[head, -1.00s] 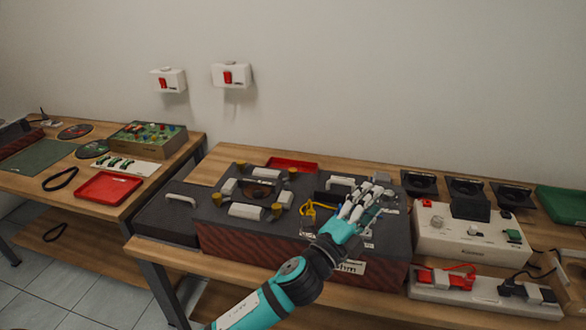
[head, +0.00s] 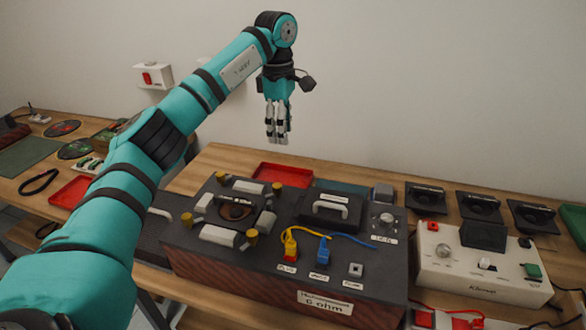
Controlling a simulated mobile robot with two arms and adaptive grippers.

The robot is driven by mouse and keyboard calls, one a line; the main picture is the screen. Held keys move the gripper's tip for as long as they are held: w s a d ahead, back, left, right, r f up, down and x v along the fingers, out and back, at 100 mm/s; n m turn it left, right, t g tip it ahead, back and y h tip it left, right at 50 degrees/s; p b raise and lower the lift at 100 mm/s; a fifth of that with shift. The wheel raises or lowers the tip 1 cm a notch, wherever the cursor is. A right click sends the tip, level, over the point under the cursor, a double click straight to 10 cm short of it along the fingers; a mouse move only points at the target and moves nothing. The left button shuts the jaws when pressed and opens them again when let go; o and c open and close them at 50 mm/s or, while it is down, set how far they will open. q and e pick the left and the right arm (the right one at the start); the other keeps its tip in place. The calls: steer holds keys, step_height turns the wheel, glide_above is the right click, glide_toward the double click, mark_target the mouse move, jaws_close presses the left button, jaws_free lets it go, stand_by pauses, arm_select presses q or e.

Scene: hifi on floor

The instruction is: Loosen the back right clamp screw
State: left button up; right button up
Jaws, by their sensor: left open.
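The back right clamp screw (head: 277,188) is a small brass-yellow knob at the far right corner of the clamp group on the dark box (head: 190,255). Other brass knobs stand at the back left (head: 220,177), front left (head: 187,219) and front right (head: 252,236), with pale clamp bars around a dark round recess (head: 235,211). My left gripper (head: 277,138) hangs fingers down in the air, above the back right screw in the picture and apart from it. It is open and empty. My right gripper is not in view.
The box also bears a handled black lid (head: 328,212), red-yellow (head: 289,246) and blue (head: 323,252) plugs and a round knob (head: 386,218). A red tray (head: 283,174) lies behind. A white power unit (head: 480,268) stands at right. My left arm covers much of the left.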

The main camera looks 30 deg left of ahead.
arm_select(q)
steer(key=a, duration=0.1)
glide_above(277, 185)
step_height(277, 185, down, 5)
step_height(277, 185, down, 7)
steer(key=shift+f+p, duration=0.1)
steer(key=shift+p, duration=0.35)
step_height(277, 185, down, 2)
steer(key=shift+f, duration=0.15)
steer(key=shift+w+f, duration=0.1)
steer(key=shift+f, duration=0.45)
steer(key=shift+d, duration=0.1)
jaws_close()
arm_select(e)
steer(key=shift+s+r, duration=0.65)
